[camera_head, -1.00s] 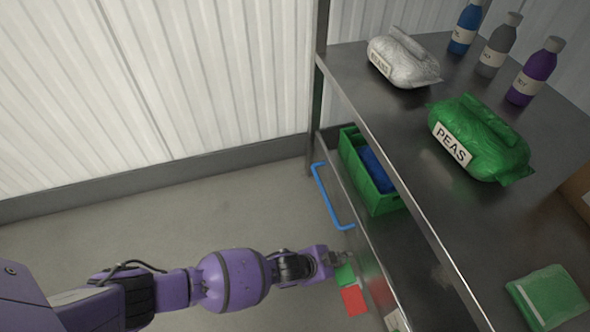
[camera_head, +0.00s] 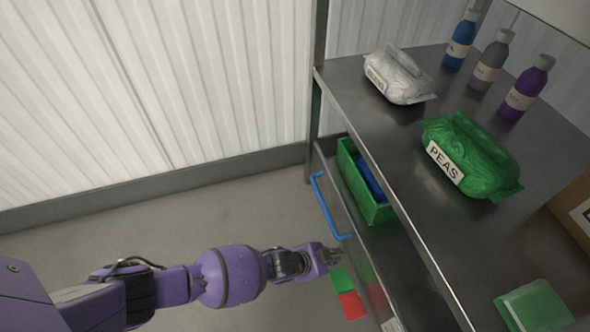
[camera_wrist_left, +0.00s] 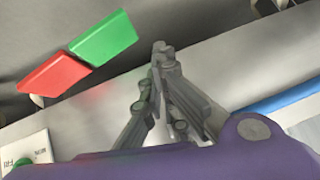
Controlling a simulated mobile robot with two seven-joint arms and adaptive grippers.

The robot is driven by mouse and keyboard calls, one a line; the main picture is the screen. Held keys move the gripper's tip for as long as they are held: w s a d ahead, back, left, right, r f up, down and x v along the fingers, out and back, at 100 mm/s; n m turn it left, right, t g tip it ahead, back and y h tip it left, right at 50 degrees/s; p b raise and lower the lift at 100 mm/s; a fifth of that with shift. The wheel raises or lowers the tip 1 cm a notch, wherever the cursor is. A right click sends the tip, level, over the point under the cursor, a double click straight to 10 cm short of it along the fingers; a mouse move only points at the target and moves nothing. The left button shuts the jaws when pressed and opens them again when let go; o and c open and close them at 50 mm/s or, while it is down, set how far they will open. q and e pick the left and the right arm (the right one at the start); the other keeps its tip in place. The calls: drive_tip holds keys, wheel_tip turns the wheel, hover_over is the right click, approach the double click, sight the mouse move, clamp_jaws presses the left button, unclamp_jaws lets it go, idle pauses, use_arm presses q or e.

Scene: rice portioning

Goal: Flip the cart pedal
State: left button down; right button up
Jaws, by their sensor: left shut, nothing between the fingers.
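The cart pedal shows as a green plate (camera_head: 342,279) and a red plate (camera_head: 352,305) side by side, low at the cart's edge. In the left wrist view the green plate (camera_wrist_left: 103,39) and red plate (camera_wrist_left: 54,74) lie up and left of the fingers. My left gripper (camera_head: 338,255) is just above the green plate in the head view. In the left wrist view its fingers (camera_wrist_left: 160,50) meet at the tips, shut and empty, apart from the green plate. My right gripper is not in view.
The metal cart (camera_head: 370,133) holds a green pea bag (camera_head: 485,165), a white bag (camera_head: 398,78) and several bottles. A green crate (camera_head: 349,172) sits on the lower shelf. A blue handle (camera_head: 327,208) sticks out beside my left gripper. Floor (camera_head: 200,215) on the left is clear.

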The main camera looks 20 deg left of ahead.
use_arm(q)
drive_tip(key=s+a+r+p, duration=0.2)
drive_tip(key=a+r+p, duration=0.1)
drive_tip(key=a+r, duration=0.3)
drive_tip(key=shift+s, duration=0.25)
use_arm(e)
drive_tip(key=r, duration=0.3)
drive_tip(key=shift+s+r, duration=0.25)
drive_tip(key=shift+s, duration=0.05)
use_arm(q)
drive_tip(key=shift+s, duration=0.1)
